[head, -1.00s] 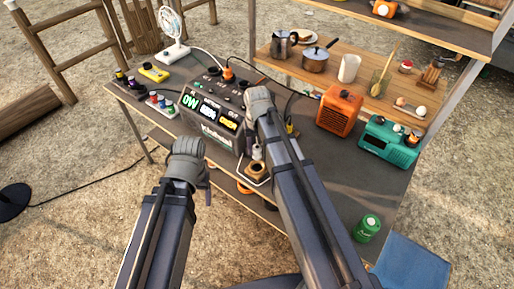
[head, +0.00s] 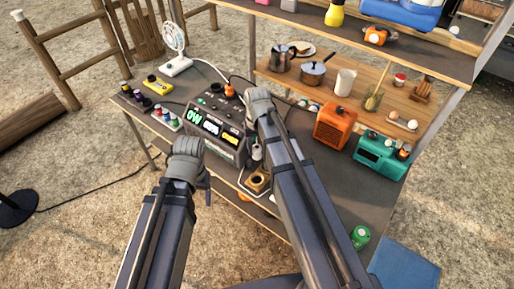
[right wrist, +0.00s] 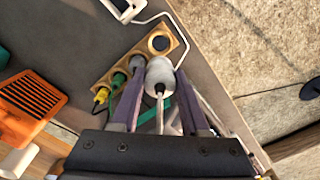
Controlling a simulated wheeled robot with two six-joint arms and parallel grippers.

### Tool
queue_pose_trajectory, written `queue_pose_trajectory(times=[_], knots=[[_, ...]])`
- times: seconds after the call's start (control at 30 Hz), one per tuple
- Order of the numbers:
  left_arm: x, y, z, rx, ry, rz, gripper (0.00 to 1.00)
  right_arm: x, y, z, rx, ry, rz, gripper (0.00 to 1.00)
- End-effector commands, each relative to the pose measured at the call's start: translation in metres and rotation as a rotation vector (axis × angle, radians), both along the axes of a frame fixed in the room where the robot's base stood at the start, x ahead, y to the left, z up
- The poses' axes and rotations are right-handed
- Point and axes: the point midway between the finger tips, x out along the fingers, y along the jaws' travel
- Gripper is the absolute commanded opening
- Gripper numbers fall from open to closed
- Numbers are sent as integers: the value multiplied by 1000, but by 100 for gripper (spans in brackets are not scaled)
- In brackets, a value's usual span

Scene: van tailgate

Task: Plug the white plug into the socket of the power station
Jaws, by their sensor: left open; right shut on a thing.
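The power station (head: 216,133), a dark box with lit displays, stands on the table left of centre. An orange plug (head: 229,90) and round dark fittings show on its top. My right gripper (right wrist: 160,92) is shut on the white plug (right wrist: 160,73), whose cord comes up toward the camera. The plug is beside a wooden holder (right wrist: 126,62) with one empty hole; whether they touch is unclear. In the head view the white plug (head: 256,152) is low at the station's right. My left gripper (head: 206,184) is open and empty in front of the station; its fingers are mostly hidden.
Yellow, green and grey plugs stand in the holder. An orange heater (head: 336,122), a teal radio (head: 380,152) and a green can (head: 360,237) stand to the right. A fan (head: 174,47) is behind. Shelves rise at the back right.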

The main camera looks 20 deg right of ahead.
Motion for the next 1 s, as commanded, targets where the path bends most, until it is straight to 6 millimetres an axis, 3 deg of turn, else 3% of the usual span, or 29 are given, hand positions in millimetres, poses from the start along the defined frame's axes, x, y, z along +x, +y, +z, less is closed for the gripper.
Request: queue_pose_trajectory(times=[0.03,0.53,0.87,1.0], knots=[[0,0,12,0,0,0,71,0,0,12,0,0,0,0],[0,0,68,0,0,-2,71,0,0,68,0,0,0,0],[0,0,69,0,0,-3,71,0,0,69,0,0,0,0],[0,0,69,0,0,-2,71,9,0,69,0,0,0,0]])
